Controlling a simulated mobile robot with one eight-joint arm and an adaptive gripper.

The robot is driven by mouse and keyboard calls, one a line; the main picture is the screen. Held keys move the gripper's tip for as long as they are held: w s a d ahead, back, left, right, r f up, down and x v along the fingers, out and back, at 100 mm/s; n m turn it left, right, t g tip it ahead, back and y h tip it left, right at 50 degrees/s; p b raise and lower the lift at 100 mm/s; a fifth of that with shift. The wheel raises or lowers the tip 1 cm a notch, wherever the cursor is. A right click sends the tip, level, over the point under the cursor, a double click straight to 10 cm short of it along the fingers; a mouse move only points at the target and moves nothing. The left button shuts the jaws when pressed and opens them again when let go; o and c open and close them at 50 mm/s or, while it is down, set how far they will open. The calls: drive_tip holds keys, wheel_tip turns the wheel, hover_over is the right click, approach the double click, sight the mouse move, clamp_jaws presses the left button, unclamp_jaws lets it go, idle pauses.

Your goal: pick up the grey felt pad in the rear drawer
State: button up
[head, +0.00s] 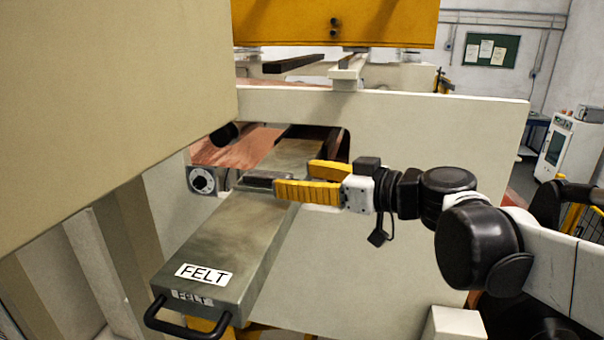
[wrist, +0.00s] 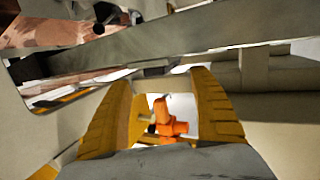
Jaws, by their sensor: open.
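A long grey metal drawer (head: 225,245) labelled FELT, with a black handle at its near end, juts out from an opening in a beige machine panel. A small dark grey pad (head: 260,179) lies on its top near the opening; its right end is partly hidden by my near finger. My gripper (head: 293,177) has yellow fingers spread apart, reaching in from the right at the pad's right end. In the wrist view the fingers (wrist: 160,80) are apart, with a dark edge (wrist: 155,69) just beyond them, probably the pad. I cannot tell whether they touch it.
The beige panel (head: 430,150) stands close behind my gripper. A big beige housing (head: 110,90) overhangs on the left, and a yellow beam (head: 335,20) crosses above. Copper foil (head: 235,146) and a round dial (head: 202,180) sit by the opening.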

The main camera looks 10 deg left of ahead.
sight(271, 174)
drive_tip(key=shift+a, duration=0.85)
drive_tip(key=p+x, duration=0.1)
drive_tip(key=x, duration=0.4)
drive_tip(key=shift+d+p, duration=0.1)
drive_tip(key=shift+p, duration=0.3)
drive_tip(key=shift+d, duration=0.2)
drive_tip(key=shift+c, duration=0.2)
drive_tip(key=c, duration=1.5)
drive_tip(key=shift+c, duration=0.2)
